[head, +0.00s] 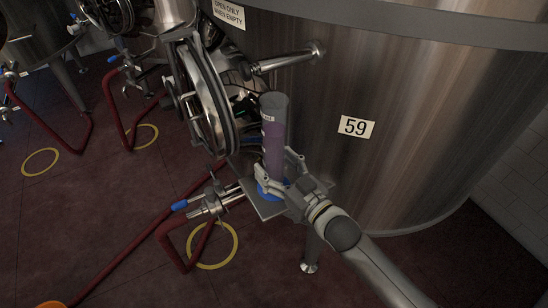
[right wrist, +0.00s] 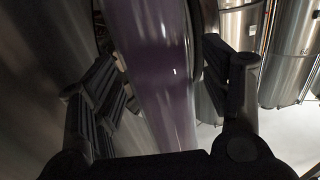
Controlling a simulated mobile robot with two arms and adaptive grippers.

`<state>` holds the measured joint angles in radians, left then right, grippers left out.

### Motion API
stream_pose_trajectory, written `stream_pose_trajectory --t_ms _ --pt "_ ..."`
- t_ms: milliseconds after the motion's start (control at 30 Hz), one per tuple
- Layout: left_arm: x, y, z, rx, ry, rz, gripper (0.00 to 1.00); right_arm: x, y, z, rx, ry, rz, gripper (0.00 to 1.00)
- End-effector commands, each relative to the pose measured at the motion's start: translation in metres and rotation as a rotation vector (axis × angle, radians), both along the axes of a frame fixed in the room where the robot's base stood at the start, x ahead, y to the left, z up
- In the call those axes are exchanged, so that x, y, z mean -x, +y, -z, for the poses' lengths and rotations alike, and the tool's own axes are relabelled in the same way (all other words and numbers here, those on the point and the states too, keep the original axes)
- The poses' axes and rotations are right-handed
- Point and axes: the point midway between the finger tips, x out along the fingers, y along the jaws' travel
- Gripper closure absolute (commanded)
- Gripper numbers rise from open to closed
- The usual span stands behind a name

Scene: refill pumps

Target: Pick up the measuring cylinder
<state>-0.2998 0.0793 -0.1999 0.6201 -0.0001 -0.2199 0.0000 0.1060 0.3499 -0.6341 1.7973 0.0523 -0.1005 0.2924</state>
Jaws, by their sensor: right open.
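The measuring cylinder (head: 274,140) stands upright on a small metal shelf (head: 266,208) beside the tank. It is tall and clear, with purple liquid inside and a blue base (head: 268,190). My right gripper (head: 279,173) is open at the lower part of the cylinder, with its fingers to either side. In the right wrist view the cylinder (right wrist: 158,65) runs between the two open fingers, and gaps show beside it. Whether either finger touches it is hard to tell. My left gripper is not in view.
A large steel tank (head: 420,120) labelled 59 stands close behind, with a round hatch (head: 205,95) and a protruding handle (head: 287,60) near the cylinder. Red hoses (head: 110,262) and yellow rings (head: 212,262) lie on the dark red floor. Other tanks stand at upper left.

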Motion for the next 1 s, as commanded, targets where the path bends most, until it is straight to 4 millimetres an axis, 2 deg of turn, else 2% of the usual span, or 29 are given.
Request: stream_pose_trajectory --t_ms 133,367,467,900,1000 --pt "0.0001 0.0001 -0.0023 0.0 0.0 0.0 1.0 -0.0089 0.0071 -0.0004 0.0 0.0 -0.001 0.3" --pt "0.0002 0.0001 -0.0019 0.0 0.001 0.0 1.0 -0.0096 0.0077 0.0003 0.0 0.0 -0.001 0.3" --pt "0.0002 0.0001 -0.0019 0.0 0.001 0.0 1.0 -0.0095 0.0076 0.0003 0.0 0.0 -0.001 0.4" --pt "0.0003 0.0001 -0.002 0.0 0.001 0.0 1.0 -0.0095 0.0074 0.0004 0.0 0.0 0.0 0.97" --pt "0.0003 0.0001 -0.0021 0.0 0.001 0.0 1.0 -0.0098 0.0076 -0.0023 -0.003 -0.005 -0.001 0.99"
